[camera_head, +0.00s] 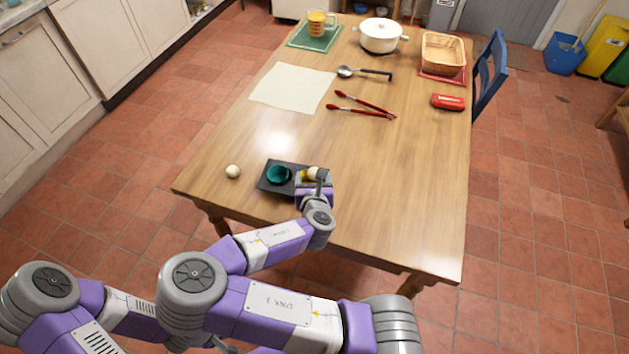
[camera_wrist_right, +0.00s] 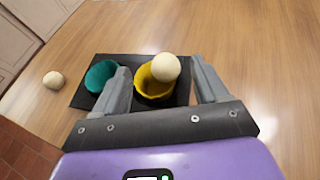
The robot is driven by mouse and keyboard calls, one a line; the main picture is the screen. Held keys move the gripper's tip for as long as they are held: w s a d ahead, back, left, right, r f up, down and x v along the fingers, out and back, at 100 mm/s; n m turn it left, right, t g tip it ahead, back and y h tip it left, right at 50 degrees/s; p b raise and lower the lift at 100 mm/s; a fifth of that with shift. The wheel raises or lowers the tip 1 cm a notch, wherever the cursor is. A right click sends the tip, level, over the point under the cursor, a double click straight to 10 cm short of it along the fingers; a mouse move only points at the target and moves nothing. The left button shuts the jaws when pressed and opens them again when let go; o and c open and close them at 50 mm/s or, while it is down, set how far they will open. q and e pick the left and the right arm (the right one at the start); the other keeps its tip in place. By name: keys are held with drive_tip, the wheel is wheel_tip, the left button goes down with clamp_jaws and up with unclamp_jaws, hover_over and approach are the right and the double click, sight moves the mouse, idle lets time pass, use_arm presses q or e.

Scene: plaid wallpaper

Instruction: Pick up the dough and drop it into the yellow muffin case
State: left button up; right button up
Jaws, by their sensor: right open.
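A pale dough ball (camera_wrist_right: 165,68) is at the far side of the yellow muffin case (camera_wrist_right: 152,88), overlapping its rim; I cannot tell whether it rests in the case or is above it. In the head view this dough (camera_head: 313,172) is partly behind my right gripper (camera_head: 316,186). In the wrist view my right gripper (camera_wrist_right: 162,90) is open, with its fingers on either side of the yellow case and dough, apart from the dough. A second dough ball (camera_head: 232,171) lies on the table left of the dark tray (camera_head: 266,187). My left gripper is not in view.
A teal muffin case (camera_head: 278,175) stands on the tray's left part. Farther back on the wooden table (camera_head: 400,170) are red tongs (camera_head: 362,105), a ladle (camera_head: 363,72), a cloth (camera_head: 291,88), a white pot (camera_head: 380,36) and a basket (camera_head: 442,52). The table's right front is clear.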

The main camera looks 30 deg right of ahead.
sight(315, 172)
drive_tip(key=shift+d+f+b, duration=0.2)
drive_tip(key=shift+b, duration=0.4)
drive_tip(key=shift+d, duration=0.1)
drive_tip(key=b+x, duration=0.2)
drive_tip(key=x, duration=0.3)
drive_tip(key=shift+f, duration=0.15)
drive_tip(key=c, duration=1.1)
wheel_tip(315, 172, up, 10)
drive_tip(key=p, duration=0.4)
drive_tip(key=shift+p, duration=0.35)
drive_tip(key=shift+c, duration=0.2)
